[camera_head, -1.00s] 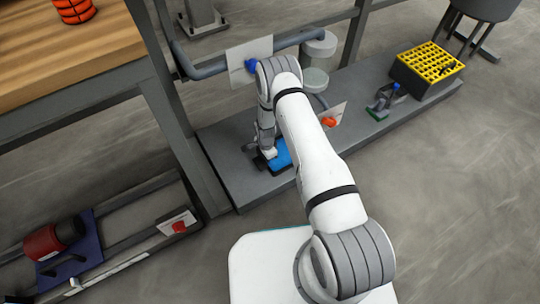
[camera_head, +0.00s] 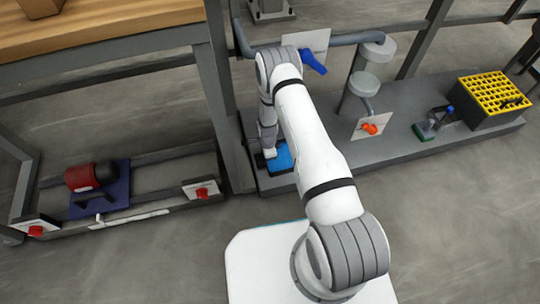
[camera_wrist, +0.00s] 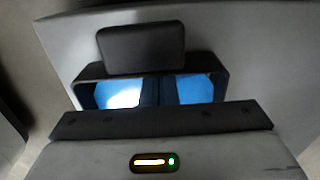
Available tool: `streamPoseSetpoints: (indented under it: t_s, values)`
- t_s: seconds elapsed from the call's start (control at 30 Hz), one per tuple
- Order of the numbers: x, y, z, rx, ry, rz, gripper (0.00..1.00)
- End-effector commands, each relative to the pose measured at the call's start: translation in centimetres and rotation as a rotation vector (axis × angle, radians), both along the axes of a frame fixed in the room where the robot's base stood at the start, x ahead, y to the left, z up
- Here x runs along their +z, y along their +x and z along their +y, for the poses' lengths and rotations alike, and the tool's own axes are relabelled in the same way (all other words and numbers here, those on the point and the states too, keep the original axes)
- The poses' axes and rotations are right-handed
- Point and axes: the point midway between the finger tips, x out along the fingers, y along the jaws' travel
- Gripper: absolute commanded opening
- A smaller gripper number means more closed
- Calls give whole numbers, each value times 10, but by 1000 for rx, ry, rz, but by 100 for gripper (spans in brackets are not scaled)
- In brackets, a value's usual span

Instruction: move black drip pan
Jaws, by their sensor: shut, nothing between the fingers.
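A dark-rimmed shallow pan with a bright blue inside sits at the left end of the grey platform; I take it as the black drip pan (camera_head: 262,162). Its blue inside (camera_head: 280,158) shows to the right of my gripper. My gripper (camera_head: 268,152) points down at the pan, shut, with nothing held. In the wrist view the pan's black rim (camera_wrist: 222,86) surrounds blue patches on both sides of a dark middle strip. A black block rises at its far side. Finger contact with the pan is hidden.
An orange-handled valve (camera_head: 369,128) and a blue-handled valve (camera_head: 313,62) stand by pipes to the right. A yellow-topped crate (camera_head: 493,95) is at the platform's far right. A table leg (camera_head: 217,90) stands close left. Platform between pan and orange valve looks clear.

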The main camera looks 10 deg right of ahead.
Motion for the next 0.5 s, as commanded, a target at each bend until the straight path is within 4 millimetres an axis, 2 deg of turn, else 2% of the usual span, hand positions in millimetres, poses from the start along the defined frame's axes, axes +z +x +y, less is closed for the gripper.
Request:
streamPoseSetpoints:
  t_s: [0.33, 0.5]
  values:
    - [1, 0, -2, -5, 0, 0, 0]
    - [19, 1, -2, -4, 0, -1, 0]
